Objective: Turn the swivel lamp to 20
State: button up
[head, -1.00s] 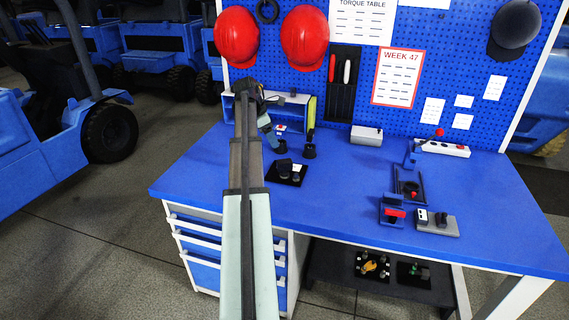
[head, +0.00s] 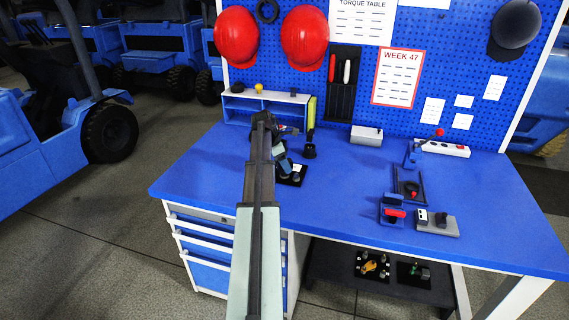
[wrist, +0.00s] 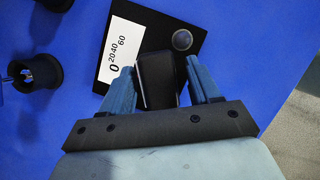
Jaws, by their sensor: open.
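The swivel lamp shows in the wrist view as a black block-shaped head (wrist: 158,82) over a black base plate (wrist: 112,78). A white scale label (wrist: 126,50) on the plate reads 0, 20, 40, 60. A dark round knob (wrist: 182,40) sits on the plate's far right part. My gripper (wrist: 160,68) is open, with one blue finger on each side of the lamp head; I cannot tell whether either touches it. In the head view my gripper (head: 283,163) is over the plate (head: 299,178) and hides most of the lamp. No pointer is clearly visible against the scale.
A black cup-like holder (wrist: 38,73) stands left of the plate in the wrist view. A shelf (head: 270,97) with a yellow knob (head: 259,87) stands behind. Lever fixtures (head: 393,212) are at the right. The middle of the blue bench (head: 345,185) is clear.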

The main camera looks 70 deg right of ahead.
jog(key=shift+c, duration=0.4)
jog(key=c, duration=0.8)
jog(key=shift+m+y, duration=0.4)
jog(key=shift+m, duration=0.7)
jog(key=shift+a+f+m+g+y, duration=0.1)
jog(key=shift+m+g+y, duration=0.25)
jog(key=shift+m, duration=0.55)
jog(key=o, duration=0.9)
jog(key=v, duration=1.4)
